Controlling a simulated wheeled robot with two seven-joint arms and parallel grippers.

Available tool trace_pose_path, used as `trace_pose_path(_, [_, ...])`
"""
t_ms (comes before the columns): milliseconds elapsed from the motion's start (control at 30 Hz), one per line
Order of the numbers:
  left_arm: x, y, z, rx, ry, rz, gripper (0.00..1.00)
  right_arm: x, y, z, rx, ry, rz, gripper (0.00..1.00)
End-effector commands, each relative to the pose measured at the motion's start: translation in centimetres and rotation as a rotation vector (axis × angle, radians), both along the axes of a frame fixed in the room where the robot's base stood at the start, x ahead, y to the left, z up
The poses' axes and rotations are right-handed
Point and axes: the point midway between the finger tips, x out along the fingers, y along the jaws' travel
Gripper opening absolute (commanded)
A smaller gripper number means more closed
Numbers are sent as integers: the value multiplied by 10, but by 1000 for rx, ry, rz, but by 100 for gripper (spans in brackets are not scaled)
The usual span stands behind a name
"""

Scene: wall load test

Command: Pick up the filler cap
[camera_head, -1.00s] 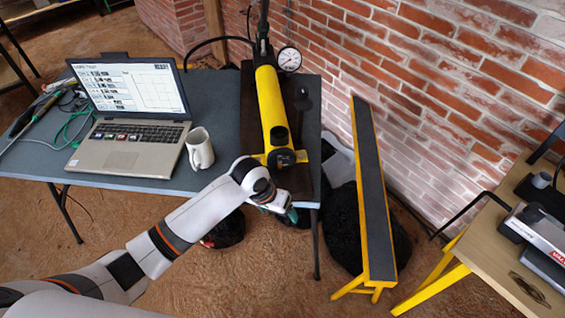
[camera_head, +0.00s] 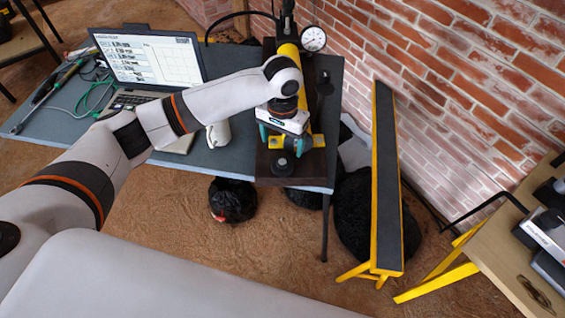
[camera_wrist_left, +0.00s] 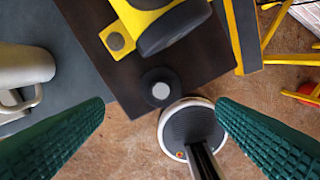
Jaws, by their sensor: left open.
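A small black round cap with a grey top (camera_wrist_left: 160,90), which looks like the filler cap, sits near the front corner of the dark board. It also shows in the head view (camera_head: 281,167) at the board's front edge. My left gripper (camera_head: 285,140) is above the board, over the front end of the yellow pump (camera_head: 287,52). In the wrist view its green fingers (camera_wrist_left: 160,115) are wide apart and empty, with the cap beyond and between them. My arm hides part of the pump. My right gripper is not in view.
A white mug (camera_head: 218,134) and a laptop (camera_head: 150,60) stand left of the board on the grey table (camera_head: 236,162). A pressure gauge (camera_head: 313,39) stands behind. A yellow-framed dark beam (camera_head: 387,180) leans at the right. A wooden bench (camera_head: 505,250) is further right.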

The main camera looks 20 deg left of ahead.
Motion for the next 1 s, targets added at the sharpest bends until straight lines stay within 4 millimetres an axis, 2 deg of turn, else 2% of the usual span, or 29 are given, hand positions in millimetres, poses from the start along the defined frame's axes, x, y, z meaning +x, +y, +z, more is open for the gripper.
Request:
trace_pose_path(100, [-1,0,-20,-1,2,-1,80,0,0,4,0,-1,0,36])
trace_pose_path(367, [0,-1,-42,0,0,-1,80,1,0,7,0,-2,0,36])
trace_pose_path(633, [-1,-1,-80,-1,0,-1,80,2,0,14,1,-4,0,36])
trace_pose_path(767, [-1,-1,-89,-1,-1,-2,80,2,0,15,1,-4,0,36])
trace_pose_path(967, [-1,-1,-89,-1,-2,-2,80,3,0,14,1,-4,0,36])
trace_pose_path(1000, [-1,-1,-89,-1,-2,-2,74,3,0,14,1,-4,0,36])
